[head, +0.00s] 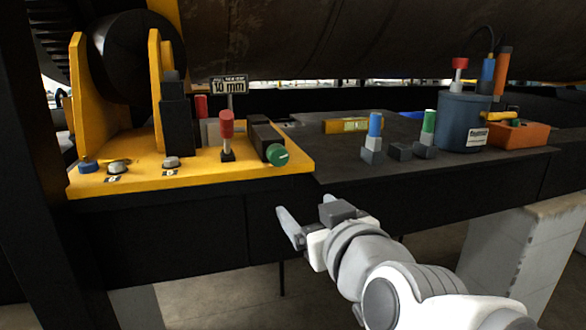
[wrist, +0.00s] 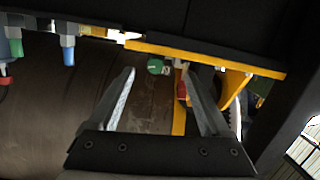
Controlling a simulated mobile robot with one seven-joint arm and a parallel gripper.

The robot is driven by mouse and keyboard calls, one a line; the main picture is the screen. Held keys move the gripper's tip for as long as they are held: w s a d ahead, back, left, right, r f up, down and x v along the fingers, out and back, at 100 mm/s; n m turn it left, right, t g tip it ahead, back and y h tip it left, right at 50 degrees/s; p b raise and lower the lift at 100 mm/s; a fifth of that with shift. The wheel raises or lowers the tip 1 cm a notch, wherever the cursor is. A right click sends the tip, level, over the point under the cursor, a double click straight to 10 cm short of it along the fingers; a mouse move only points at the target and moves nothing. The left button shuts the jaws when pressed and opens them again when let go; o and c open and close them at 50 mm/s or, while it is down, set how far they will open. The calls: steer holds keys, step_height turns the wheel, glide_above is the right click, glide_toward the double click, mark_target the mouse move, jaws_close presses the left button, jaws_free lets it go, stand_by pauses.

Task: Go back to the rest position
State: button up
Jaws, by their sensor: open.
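My gripper (head: 305,222) is open and empty in the head view, in front of the dark bench's front edge and below its top. It is apart from the bench and everything on it. My arm reaches in from the lower right. In the wrist view my gripper's two fingers (wrist: 165,95) are spread wide with nothing between them. The wrist picture looks upside down, with the yellow fixture (wrist: 210,58) and green knob (wrist: 155,67) beyond the fingers.
The yellow fixture (head: 200,175) with a red-handled part (head: 226,125) and green knob (head: 278,155) stands on the bench (head: 335,165) at left. Blue-topped (head: 375,127) and green-topped (head: 428,122) tools, a dark blue canister (head: 464,122) and an orange box (head: 520,135) stand at right.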

steer(key=s+d+f+m+g+h+p, duration=0.2)
steer(key=s+d+g+p, duration=0.1)
steer(key=s+d+g, duration=0.2)
steer(key=s+d+f+m+g+h+p, duration=0.2)
steer(key=s+d+f+g+p, duration=0.1)
steer(key=s+d, duration=0.3)
steer(key=shift+s+f+g+h, duration=0.35)
steer(key=shift+s+g, duration=0.55)
steer(key=shift+s, duration=0.2)
